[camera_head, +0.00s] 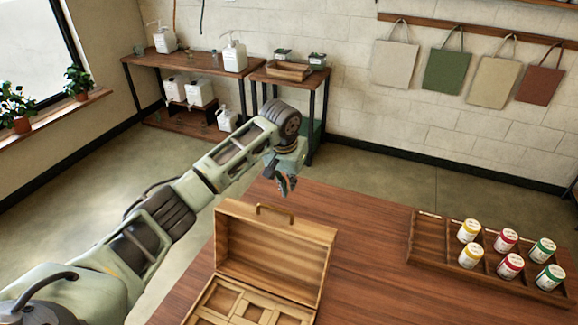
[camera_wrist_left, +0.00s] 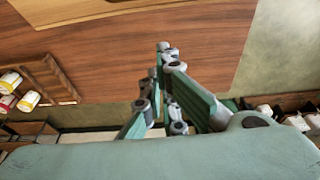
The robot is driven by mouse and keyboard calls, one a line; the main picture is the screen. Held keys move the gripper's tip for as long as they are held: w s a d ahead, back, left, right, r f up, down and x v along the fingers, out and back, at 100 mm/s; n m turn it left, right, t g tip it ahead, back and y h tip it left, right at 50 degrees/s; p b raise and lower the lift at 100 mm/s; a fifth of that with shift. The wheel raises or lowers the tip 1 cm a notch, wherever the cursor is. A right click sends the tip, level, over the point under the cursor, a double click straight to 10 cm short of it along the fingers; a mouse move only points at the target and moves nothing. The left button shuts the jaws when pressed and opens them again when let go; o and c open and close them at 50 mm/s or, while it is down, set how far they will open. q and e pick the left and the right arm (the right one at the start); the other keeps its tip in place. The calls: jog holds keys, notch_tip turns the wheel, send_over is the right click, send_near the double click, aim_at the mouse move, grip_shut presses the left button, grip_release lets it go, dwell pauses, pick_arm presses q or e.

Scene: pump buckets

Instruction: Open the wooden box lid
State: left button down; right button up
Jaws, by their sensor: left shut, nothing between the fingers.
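The wooden box (camera_head: 250,302) stands on the table at the bottom centre of the head view. Its lid (camera_head: 272,248) is raised upright, with a handle (camera_head: 275,212) on its top edge, and the compartments inside show. My left gripper (camera_head: 287,186) is just behind the raised lid, above the table's far edge, apart from the handle. Its fingers are together with nothing between them; they also show in the left wrist view (camera_wrist_left: 164,50). A part of the box (camera_wrist_left: 75,10) shows at the top of the wrist view. My right gripper is in neither view.
A wooden tray (camera_head: 425,240) with several paint jars (camera_head: 506,239) stands on the right of the table (camera_head: 365,250). The tabletop between box and tray is clear. Shelves with white pump bottles (camera_head: 234,55) stand by the back wall.

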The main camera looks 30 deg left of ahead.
pick_arm(q)
jog(key=s+p, duration=0.2)
jog(key=s, duration=0.1)
jog(key=shift+s+d+f+p, duration=0.15)
jog(key=shift+s+f+p, duration=0.15)
jog(key=shift+s+p, duration=0.1)
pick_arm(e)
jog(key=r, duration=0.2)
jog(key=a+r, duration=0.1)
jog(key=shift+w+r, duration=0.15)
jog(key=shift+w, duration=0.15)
pick_arm(q)
jog(key=shift+w, duration=0.1)
